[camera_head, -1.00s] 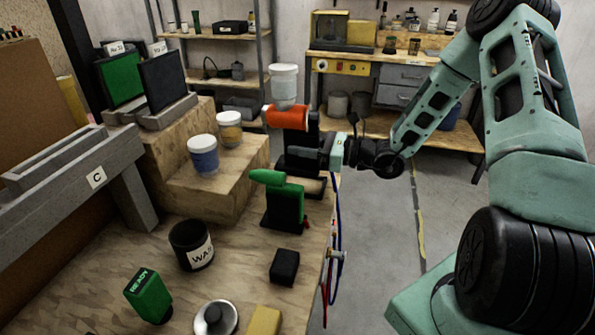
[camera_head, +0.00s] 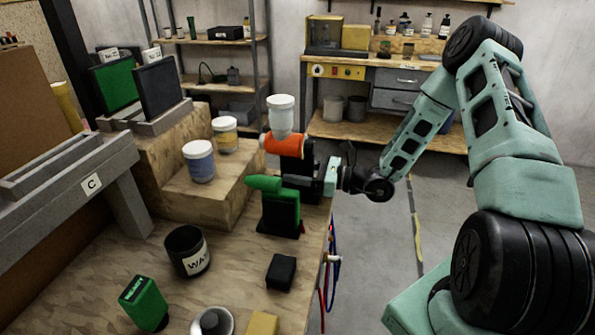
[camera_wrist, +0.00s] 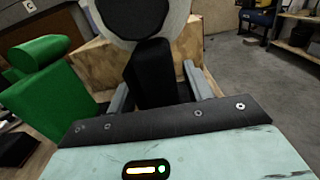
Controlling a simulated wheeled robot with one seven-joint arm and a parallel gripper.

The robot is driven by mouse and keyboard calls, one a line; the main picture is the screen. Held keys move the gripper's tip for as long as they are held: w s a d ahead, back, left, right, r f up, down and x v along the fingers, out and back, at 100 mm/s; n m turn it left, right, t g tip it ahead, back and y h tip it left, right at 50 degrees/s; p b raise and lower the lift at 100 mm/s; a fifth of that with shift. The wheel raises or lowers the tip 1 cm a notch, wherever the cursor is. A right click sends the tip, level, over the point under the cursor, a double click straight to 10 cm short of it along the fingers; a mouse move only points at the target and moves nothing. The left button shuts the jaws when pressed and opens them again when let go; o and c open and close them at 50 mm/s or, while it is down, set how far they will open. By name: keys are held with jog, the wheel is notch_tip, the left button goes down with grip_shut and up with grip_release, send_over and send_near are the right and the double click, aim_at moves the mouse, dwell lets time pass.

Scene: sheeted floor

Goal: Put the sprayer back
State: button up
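The sprayer has an orange body (camera_head: 285,145) with a white cup (camera_head: 281,114) on top and a black handle. It is upright near the table's right edge, behind a green-topped tool on a black stand (camera_head: 280,208). My gripper (camera_head: 309,182) is at the handle, coming from the right. In the wrist view, the black handle (camera_wrist: 153,75) stands between my two fingers (camera_wrist: 158,92), which close around it. The sprayer's lower end and whatever lies below it are hidden behind the green tool and my gripper, so I cannot tell whether it touches a stand.
Blue-labelled (camera_head: 199,162) and yellow-labelled (camera_head: 225,134) jars stand on the wooden steps to the left. A black cup (camera_head: 187,251), a black block (camera_head: 281,271) and a green READY item (camera_head: 143,303) are in front. Hoses (camera_head: 328,270) hang at the table's right edge.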

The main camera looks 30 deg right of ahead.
jog(key=shift+r, duration=0.15)
jog(key=b+v, duration=0.1)
jog(key=v, duration=1.1)
jog(key=shift+b, duration=0.4)
